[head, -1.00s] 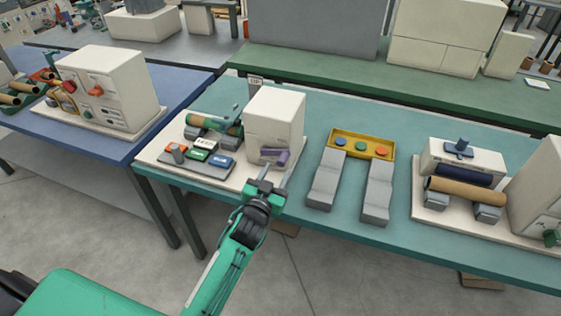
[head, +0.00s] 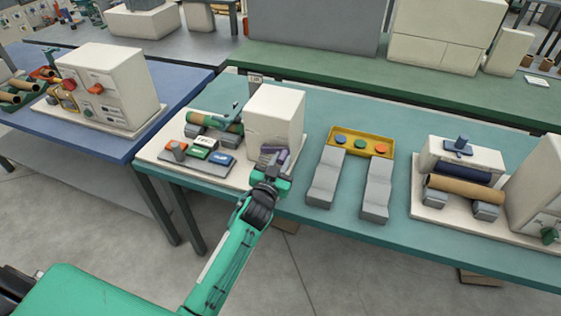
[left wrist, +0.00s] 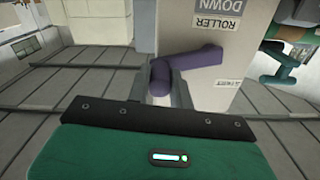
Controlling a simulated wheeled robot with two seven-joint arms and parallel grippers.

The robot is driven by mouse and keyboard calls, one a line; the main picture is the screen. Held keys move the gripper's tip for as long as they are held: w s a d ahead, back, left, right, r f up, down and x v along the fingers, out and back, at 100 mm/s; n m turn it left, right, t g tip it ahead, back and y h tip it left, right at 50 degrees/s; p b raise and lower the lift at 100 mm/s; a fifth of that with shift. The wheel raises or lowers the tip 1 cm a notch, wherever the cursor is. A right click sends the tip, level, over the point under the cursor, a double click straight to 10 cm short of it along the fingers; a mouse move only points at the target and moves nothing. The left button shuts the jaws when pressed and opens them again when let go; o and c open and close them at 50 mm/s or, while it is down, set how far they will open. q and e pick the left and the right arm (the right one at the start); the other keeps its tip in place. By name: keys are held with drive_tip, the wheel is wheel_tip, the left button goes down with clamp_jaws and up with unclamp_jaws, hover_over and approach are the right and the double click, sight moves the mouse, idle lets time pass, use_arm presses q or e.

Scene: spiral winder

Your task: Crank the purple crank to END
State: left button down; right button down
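The purple crank (left wrist: 195,66) is on the face of a white machine box (head: 275,115) on the teal table. In the left wrist view its arm runs sideways and its handle end points toward my gripper. My left gripper (left wrist: 160,90) has one finger on each side of this handle, close against it, and looks shut on it. In the head view the gripper (head: 272,166) is at the box's lower front and partly hides the crank. A label on the box reads "ROLLER DOWN" (left wrist: 224,14); a smaller label is illegible. No END mark is readable. My right gripper is out of view.
A panel with coloured buttons (head: 200,158) and a green roll (head: 213,121) are left of the box. A yellow button tray (head: 346,134) with grey rails stands to the right. Farther right is a machine with a brown roll (head: 460,190).

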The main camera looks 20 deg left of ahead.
use_arm(q)
drive_tip(key=shift+r, duration=0.1)
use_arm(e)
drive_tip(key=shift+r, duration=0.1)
use_arm(q)
drive_tip(key=shift+a+r+n+p, duration=0.1)
drive_tip(key=shift+r+n+p, duration=0.2)
drive_tip(key=shift+n+p, duration=0.3)
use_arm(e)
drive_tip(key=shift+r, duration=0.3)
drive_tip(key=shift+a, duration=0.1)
use_arm(q)
drive_tip(key=c, duration=1.2)
unclamp_jaws()
drive_tip(key=shift+c, duration=0.2)
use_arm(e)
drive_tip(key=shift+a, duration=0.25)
use_arm(q)
drive_tip(key=shift+s, duration=0.1)
drive_tip(key=s+b, duration=0.2)
drive_tip(key=s, duration=1.1)
drive_tip(key=shift+s+a+b, duration=0.25)
drive_tip(key=shift+s+b, duration=0.05)
drive_tip(key=shift+b, duration=0.1)
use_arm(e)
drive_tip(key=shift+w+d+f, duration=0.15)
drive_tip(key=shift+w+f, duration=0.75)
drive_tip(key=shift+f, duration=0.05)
